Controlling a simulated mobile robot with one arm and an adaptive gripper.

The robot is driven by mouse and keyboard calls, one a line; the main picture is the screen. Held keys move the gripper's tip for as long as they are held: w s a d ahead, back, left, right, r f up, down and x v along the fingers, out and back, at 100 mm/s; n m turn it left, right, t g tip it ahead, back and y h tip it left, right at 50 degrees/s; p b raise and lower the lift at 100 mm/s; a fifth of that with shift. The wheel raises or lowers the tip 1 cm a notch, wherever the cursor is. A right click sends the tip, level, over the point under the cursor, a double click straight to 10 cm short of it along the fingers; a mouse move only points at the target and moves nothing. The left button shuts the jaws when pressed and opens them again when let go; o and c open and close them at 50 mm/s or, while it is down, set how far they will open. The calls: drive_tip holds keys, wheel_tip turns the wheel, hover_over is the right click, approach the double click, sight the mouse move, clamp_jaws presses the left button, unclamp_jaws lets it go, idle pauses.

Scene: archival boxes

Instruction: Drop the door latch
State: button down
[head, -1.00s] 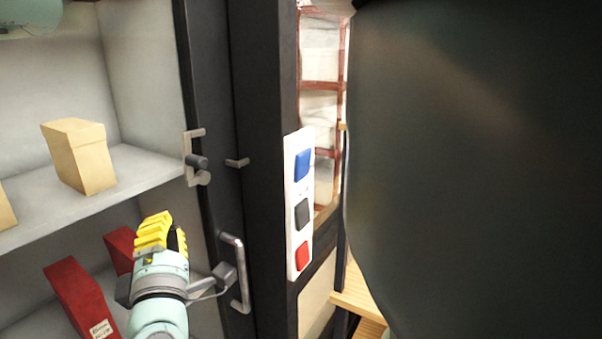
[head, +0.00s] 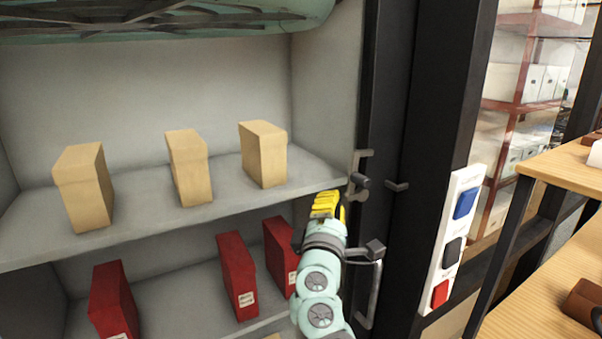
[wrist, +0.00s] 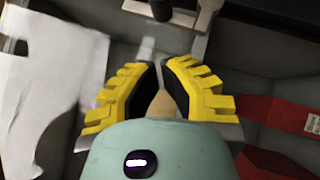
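The door latch (head: 360,166) is a grey metal bracket with a dark round knob, on the cabinet's dark door post. A small catch (head: 397,186) sticks out just right of it. My gripper (head: 328,203), with yellow fingers, is just below and left of the latch, apart from it in the head view. In the wrist view my gripper (wrist: 160,72) has a gap between its black pads and holds nothing. The latch's knob (wrist: 160,8) and part of its bracket show at the top edge there, beyond the fingertips.
A grey vertical handle (head: 373,297) is below the latch, partly behind my wrist. A switch panel (head: 453,238) is on the post to the right. Tan boxes (head: 263,155) stand on the upper shelf, red boxes (head: 237,276) on the lower. A wooden table (head: 560,175) is at right.

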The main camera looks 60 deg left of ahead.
sight(353, 175)
drive_tip(key=shift+w+a+r+p, duration=0.1)
drive_tip(key=shift+w+r+p, duration=0.2)
drive_tip(key=shift+w+p, duration=0.35)
drive_tip(key=shift+w+a+r+p, duration=0.1)
drive_tip(key=shift+w+r+p, duration=0.25)
drive_tip(key=shift+w, duration=0.65)
drive_tip(key=shift+w+r+p, duration=0.3)
drive_tip(key=shift+w+p, duration=0.2)
drive_tip(key=shift+w, duration=0.3)
drive_tip(key=shift+r, duration=0.1)
drive_tip(key=shift+w+r+m+h+p, duration=0.1)
drive_tip(key=shift+r+m+h+p, duration=0.05)
drive_tip(key=shift+m+h+p, duration=0.2)
